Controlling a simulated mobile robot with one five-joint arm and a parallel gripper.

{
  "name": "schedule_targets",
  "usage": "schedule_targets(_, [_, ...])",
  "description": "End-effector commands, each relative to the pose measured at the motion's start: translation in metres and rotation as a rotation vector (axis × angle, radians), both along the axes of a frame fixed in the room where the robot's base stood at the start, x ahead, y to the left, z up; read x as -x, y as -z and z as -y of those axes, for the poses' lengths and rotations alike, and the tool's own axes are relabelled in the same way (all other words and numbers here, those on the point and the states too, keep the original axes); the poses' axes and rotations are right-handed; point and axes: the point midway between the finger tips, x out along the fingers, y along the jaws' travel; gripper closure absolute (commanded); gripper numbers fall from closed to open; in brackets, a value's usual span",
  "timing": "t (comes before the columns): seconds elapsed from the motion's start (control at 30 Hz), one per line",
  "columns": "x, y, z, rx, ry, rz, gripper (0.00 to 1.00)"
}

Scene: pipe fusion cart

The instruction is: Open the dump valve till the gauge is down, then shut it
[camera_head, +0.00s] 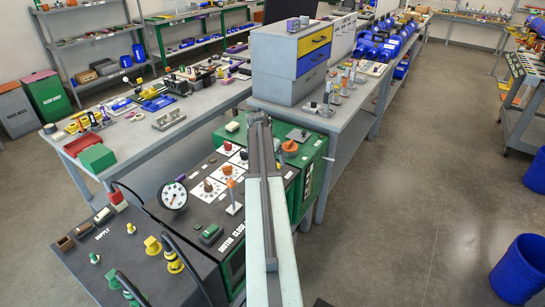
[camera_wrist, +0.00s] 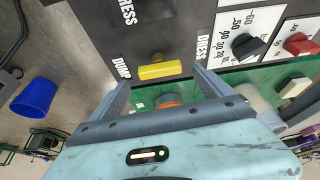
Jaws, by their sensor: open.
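The dump valve is a yellow bar handle (camera_wrist: 160,70) on the dark panel in the wrist view, beside the white word DUMP. It lies roughly crosswise between the two fingers of my gripper (camera_wrist: 161,78), which is open. A gap shows between the handle and each finger. In the head view my arm covers the part of the panel where the valve seems to be, and I cannot make the valve out there. The round white gauge (camera_head: 173,195) stands on the left of the cart top. Its needle is too small to read surely.
An orange knob (camera_wrist: 168,100) sits on a green surface close behind the handle. Black (camera_wrist: 247,47) and red (camera_wrist: 299,44) knobs on white dials are to the right. The dark cart top (camera_head: 135,262) carries several valves and hoses. Floor on the right is clear around a blue bin (camera_head: 517,268).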

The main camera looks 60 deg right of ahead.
Motion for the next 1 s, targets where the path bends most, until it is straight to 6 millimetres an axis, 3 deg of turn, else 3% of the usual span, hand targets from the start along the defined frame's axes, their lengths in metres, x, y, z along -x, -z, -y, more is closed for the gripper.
schedule_targets(0.03, [0.001,-0.019,-0.005,0.0,-0.001,0.0,0.1])
schedule_targets(0.2, [0.001,-0.043,-0.016,-0.001,-0.001,0.0,0.1])
schedule_targets(0.77, [0.001,-0.043,-0.018,0.0,0.0,0.0,0.1])
schedule_targets(1.0, [0.001,-0.09,-0.017,0.0,0.0,0.0,0.1])
